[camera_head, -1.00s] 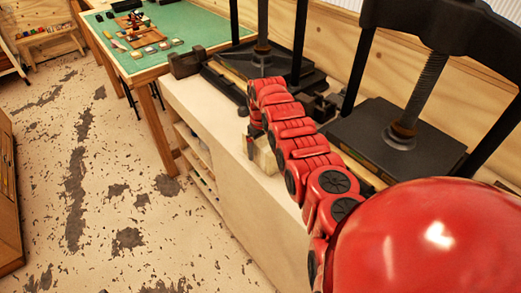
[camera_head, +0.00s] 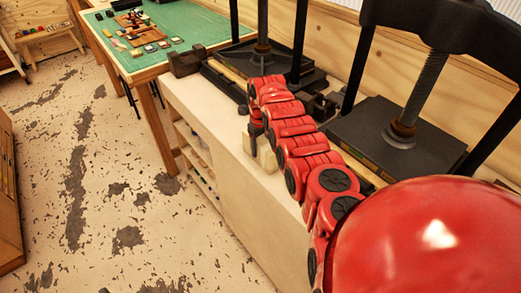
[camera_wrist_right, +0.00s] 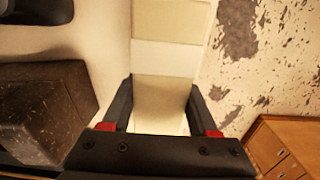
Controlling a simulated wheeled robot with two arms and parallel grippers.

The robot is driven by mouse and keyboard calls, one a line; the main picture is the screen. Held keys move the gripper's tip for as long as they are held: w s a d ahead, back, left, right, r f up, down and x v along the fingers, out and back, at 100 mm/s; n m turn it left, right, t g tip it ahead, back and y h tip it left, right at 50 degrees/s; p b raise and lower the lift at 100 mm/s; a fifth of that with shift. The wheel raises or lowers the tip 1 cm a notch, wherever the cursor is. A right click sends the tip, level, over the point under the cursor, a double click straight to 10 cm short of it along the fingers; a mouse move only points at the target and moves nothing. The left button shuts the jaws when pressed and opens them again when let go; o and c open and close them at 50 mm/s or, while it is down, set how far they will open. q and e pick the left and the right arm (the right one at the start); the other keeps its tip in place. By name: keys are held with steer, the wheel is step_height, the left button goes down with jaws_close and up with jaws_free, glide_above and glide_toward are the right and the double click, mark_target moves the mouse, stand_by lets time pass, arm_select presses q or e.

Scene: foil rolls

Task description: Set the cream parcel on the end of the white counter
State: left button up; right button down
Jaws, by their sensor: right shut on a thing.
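The cream parcel (camera_head: 267,158) shows partly below my right arm in the head view, close over the white counter (camera_head: 235,165). My right gripper (camera_head: 256,139) is shut on it, with cream showing on both sides of the dark fingers. In the right wrist view the parcel (camera_wrist_right: 165,95) lies between the two fingers of the gripper (camera_wrist_right: 162,108) and has a paler band across it. I cannot tell whether the parcel touches the counter. The arm hides part of it. My left gripper is not in view.
Black presses (camera_head: 395,135) stand along the back of the counter, close to the arm. A dark block (camera_head: 185,62) sits at the counter's far end. Beyond is a green-topped table (camera_head: 175,25) with small items. The counter's front strip is clear; speckled floor (camera_head: 120,190) lies left.

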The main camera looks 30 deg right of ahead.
mark_target(261, 140)
steer(key=shift+r, duration=0.1)
steer(key=shift+w+d+r+b, duration=0.15)
steer(key=shift+r+b, duration=0.2)
steer(key=shift+r, duration=0.25)
steer(key=shift+s+r+b, duration=0.2)
steer(key=shift+r+b, duration=0.05)
steer(key=shift+r, duration=0.25)
steer(key=shift+s+r+b, duration=0.15)
steer(key=shift+r+b, duration=0.05)
steer(key=shift+r, duration=0.3)
steer(key=s+a+r+p, duration=0.1)
steer(key=s+a+p, duration=0.7)
steer(key=s, duration=0.5)
steer(key=shift+a+r+p, duration=0.25)
steer(key=shift+r+p, duration=0.05)
steer(key=shift+p, duration=0.2)
